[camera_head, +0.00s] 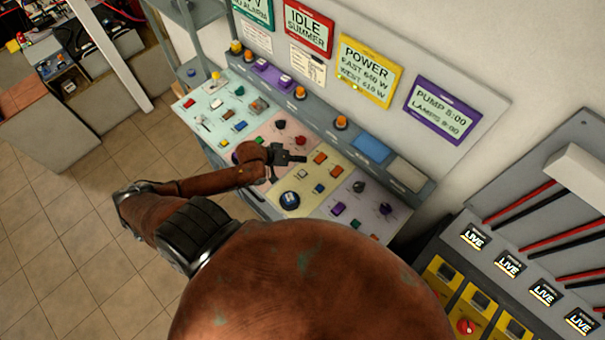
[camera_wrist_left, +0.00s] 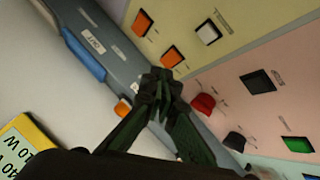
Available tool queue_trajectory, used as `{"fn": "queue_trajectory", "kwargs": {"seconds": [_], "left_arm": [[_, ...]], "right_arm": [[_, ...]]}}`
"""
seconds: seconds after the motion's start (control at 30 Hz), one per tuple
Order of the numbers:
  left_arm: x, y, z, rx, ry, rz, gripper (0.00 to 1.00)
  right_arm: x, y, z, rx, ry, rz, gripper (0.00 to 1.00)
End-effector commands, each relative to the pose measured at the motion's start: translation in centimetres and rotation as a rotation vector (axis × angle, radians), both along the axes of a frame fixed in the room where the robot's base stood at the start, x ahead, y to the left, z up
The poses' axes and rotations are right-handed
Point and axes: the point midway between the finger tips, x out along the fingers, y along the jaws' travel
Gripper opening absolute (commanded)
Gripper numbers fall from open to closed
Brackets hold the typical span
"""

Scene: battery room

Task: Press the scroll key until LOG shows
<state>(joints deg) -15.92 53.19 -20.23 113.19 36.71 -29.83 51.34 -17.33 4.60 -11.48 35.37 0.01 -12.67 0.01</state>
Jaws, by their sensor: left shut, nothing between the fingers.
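My left gripper (camera_head: 303,158) is shut and empty above the sloping control desk, near the border of its pink and yellow panels. In the left wrist view its fingertips (camera_wrist_left: 160,76) appear close to an orange key (camera_wrist_left: 172,57) on the yellow panel; contact cannot be told. A second orange key (camera_wrist_left: 142,22) and a white key (camera_wrist_left: 208,32) sit on that panel. I cannot read which key is the scroll key. The yellow display (camera_head: 369,72) reads POWER, EAST 640 W, WEST 610 W. The purple display (camera_head: 441,110) reads PUMP 5:00, LAMPS 9:00. The red display (camera_head: 304,28) reads IDLE SUMMER.
A red knob (camera_wrist_left: 203,104) and a black knob (camera_wrist_left: 235,141) stand on the pink panel. Orange lamps (camera_head: 341,122) line the desk's back ledge, beside a blue block (camera_head: 371,149). A grey unit with LIVE labels (camera_head: 508,263) stands at right. Tiled floor is clear at left.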

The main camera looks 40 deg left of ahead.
Motion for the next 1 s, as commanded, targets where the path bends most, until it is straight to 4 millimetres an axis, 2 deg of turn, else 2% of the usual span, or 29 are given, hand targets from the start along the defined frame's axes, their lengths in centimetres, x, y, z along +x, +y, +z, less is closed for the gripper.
{"fn": "queue_trajectory", "kwargs": {"seconds": [0.03,0.17,0.47,0.7,1.0], "left_arm": [[-0.1,0.0,-0.9,0.001,0.0,0.001,0.0],[-0.1,0.1,-2.3,0.001,0.001,0.001,0.0],[-0.1,0.0,-5.6,0.001,0.002,0.001,0.0],[0.0,0.0,-7.5,0.0,0.0,0.002,0.0],[0.0,0.0,-7.8,0.0,0.001,0.001,0.0]], "right_arm": [[0.9,0.0,-0.9,0.0,-0.012,0.002,0.49],[1.7,0.0,-2.6,0.001,-0.023,0.005,0.49],[0.5,0.0,-6.9,0.0,-0.007,0.002,0.49],[-0.4,-0.1,-7.4,-0.001,0.005,-0.001,0.49],[0.1,0.0,-7.4,0.0,-0.002,0.0,0.49]]}}
